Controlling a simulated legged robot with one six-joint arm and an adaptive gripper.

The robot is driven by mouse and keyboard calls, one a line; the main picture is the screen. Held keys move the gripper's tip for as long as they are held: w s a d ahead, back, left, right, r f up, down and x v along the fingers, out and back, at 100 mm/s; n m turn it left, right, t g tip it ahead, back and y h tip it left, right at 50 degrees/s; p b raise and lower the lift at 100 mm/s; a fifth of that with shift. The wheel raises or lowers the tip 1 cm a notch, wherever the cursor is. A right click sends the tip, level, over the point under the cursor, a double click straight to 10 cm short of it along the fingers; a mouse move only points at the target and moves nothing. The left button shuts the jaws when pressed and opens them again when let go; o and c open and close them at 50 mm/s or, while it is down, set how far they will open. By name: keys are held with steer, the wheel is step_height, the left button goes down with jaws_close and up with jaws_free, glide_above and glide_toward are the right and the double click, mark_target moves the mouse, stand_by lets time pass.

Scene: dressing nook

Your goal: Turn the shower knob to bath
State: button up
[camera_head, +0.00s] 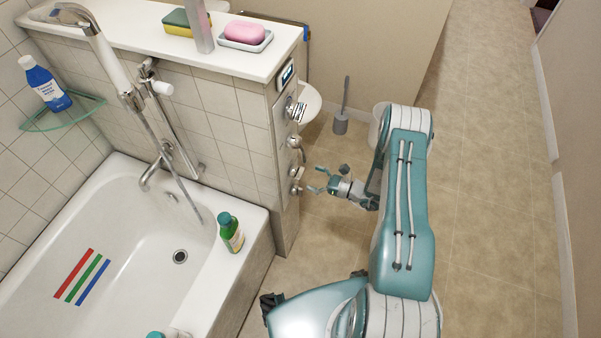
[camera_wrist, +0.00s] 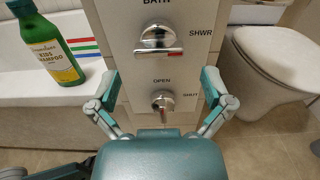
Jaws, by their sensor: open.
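The shower knob (camera_wrist: 158,38) is a chrome knob with a flat bar. It sits on a pale panel, with "BATH" above it and "SHWR" to its right. A red mark shows at the bar's lower right, on the SHWR side. In the head view my gripper (camera_head: 320,179) is just right of the wall's end face, apart from the knobs.
A white bathtub (camera_head: 125,178) lies left of the wall, with a green shampoo bottle (camera_head: 231,232) on its rim. A toilet (camera_wrist: 272,70) stands right of the panel, and a toilet brush (camera_head: 341,122) is behind. The floor (camera_head: 480,220) at right is clear.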

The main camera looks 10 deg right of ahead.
mark_target(300, 172)
steer(key=x, duration=0.4)
steer(key=shift+w+a, duration=0.15)
steer(key=shift+a, duration=0.15)
steer(key=c, duration=1)
